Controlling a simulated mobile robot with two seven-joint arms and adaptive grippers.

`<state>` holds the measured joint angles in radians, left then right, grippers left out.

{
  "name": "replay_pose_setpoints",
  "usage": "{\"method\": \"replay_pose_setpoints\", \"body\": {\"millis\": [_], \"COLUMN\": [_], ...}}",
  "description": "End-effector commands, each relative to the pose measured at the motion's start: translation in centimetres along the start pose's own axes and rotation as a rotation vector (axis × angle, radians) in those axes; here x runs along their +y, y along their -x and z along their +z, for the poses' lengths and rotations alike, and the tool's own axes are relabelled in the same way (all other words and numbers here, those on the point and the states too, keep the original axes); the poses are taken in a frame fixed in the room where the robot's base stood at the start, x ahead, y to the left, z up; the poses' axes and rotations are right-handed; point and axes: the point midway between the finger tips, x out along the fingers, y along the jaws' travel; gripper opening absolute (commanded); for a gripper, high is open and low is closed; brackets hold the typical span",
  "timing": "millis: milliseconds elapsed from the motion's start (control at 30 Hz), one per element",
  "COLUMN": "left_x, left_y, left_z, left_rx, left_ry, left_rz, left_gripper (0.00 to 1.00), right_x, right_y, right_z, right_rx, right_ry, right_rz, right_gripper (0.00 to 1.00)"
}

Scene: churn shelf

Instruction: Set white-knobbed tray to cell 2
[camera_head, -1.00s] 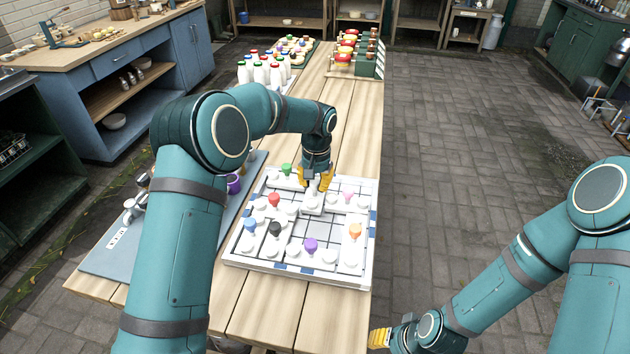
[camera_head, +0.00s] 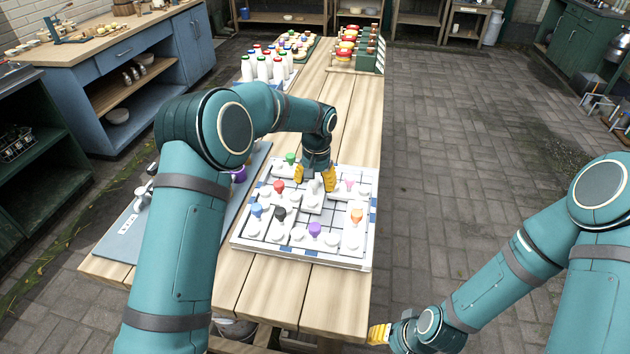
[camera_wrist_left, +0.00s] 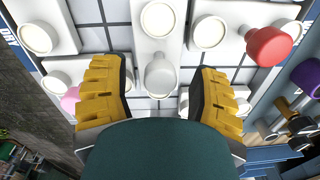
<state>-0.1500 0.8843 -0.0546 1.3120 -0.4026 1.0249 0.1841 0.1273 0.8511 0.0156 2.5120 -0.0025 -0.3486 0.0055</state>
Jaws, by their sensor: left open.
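The white-knobbed tray (camera_head: 310,203) lies on the white gridded board (camera_head: 300,252), among other white trays with coloured knobs. Its pale knob also shows in the left wrist view (camera_wrist_left: 160,76), between the yellow fingers. My left gripper (camera_head: 315,182) is open, with one finger on each side of the knob and a visible gap on both sides in the wrist view. It partly hides the tray in the head view. Cell 2 cannot be read on the board. My right gripper (camera_head: 379,334) is low beside the table's front right; its jaws are unclear.
Close by are trays with green (camera_head: 290,158), red (camera_head: 279,187), pink (camera_head: 350,185), black (camera_head: 279,214), purple (camera_head: 315,229) and orange (camera_head: 356,216) knobs. Milk bottles (camera_head: 263,68) stand farther back. Bare table (camera_head: 275,300) lies in front of the board.

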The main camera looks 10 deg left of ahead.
Motion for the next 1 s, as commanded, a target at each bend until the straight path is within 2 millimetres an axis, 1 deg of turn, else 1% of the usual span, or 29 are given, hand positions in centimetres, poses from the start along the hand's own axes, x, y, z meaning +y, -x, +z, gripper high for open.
{"method": "replay_pose_setpoints", "body": {"millis": [167,267,600,700,833,1000], "left_x": [0.0,0.0,0.0,0.0,0.0,0.0], "left_y": [0.6,1.9,8.6,10.1,11.4,12.0], "left_z": [-0.1,-0.1,-0.1,-0.1,-0.1,0.0], "left_rx": [0.003,0.005,0.005,0.003,0.002,0.001], "left_ry": [0.0,0.001,0.0,0.0,0.0,0.0], "left_rz": [0.0,0.0,0.0,0.0,0.0,0.0], "left_gripper": [0.61,0.61,0.61,0.61,0.61,0.61], "right_x": [0.0,0.0,0.0,0.0,0.0,0.0], "right_y": [0.0,0.0,0.0,0.0,0.0,0.0], "right_z": [0.0,0.0,0.0,0.0,0.0,0.0], "right_rx": [0.0,0.0,0.0,0.0,0.0,0.0], "right_ry": [0.0,0.0,0.0,0.0,0.0,0.0], "right_rz": [0.0,0.0,0.0,0.0,0.0,0.0], "right_gripper": [0.47,0.47,0.47,0.47,0.47,0.47]}}
